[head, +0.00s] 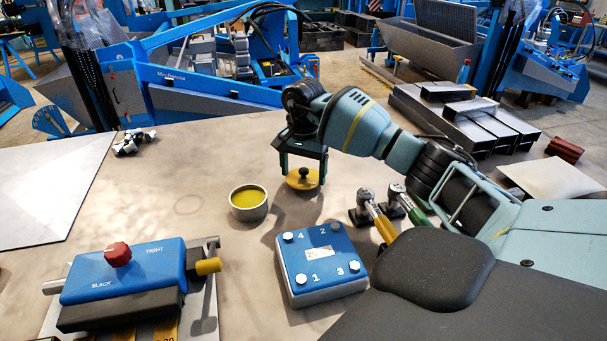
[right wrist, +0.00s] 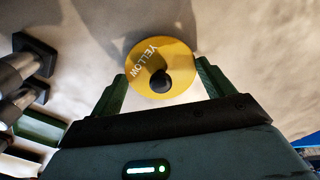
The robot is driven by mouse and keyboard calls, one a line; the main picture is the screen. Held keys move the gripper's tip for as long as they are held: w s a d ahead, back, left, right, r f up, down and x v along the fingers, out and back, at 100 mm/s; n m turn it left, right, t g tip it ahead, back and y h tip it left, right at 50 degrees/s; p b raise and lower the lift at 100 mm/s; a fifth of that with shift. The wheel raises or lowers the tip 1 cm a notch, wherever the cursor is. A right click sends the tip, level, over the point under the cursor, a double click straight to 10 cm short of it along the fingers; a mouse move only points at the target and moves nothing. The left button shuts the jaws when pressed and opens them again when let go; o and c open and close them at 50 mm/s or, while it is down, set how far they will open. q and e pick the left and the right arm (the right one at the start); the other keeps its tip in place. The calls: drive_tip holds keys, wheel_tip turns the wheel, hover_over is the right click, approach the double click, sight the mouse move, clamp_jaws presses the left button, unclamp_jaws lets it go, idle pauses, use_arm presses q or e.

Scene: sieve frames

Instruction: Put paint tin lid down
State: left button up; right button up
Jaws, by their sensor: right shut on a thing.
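The yellow paint tin lid (head: 300,182) has a black knob and sits between the two fingers of my right gripper (head: 304,170). In the right wrist view the lid (right wrist: 146,62) reads "YELLOW", and the right gripper's green fingers (right wrist: 160,85) are at its two sides, shut on it. I cannot tell whether the lid touches the table or is just above it. An open round tin (head: 248,208) with yellow paint inside stands on the table to the left of the lid, apart from it. My left gripper is out of view.
A blue box with numbered white knobs (head: 320,268) stands in front of the lid. A blue slack/tight device (head: 125,275) is at front left. Tools with yellow and green handles (head: 385,220) lie to the right.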

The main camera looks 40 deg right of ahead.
sight(303, 171)
drive_tip(key=shift+f, duration=0.75)
drive_tip(key=shift+f, duration=0.2)
drive_tip(key=o, duration=0.9)
drive_tip(key=shift+r, duration=0.1)
wheel_tip(303, 171, up, 12)
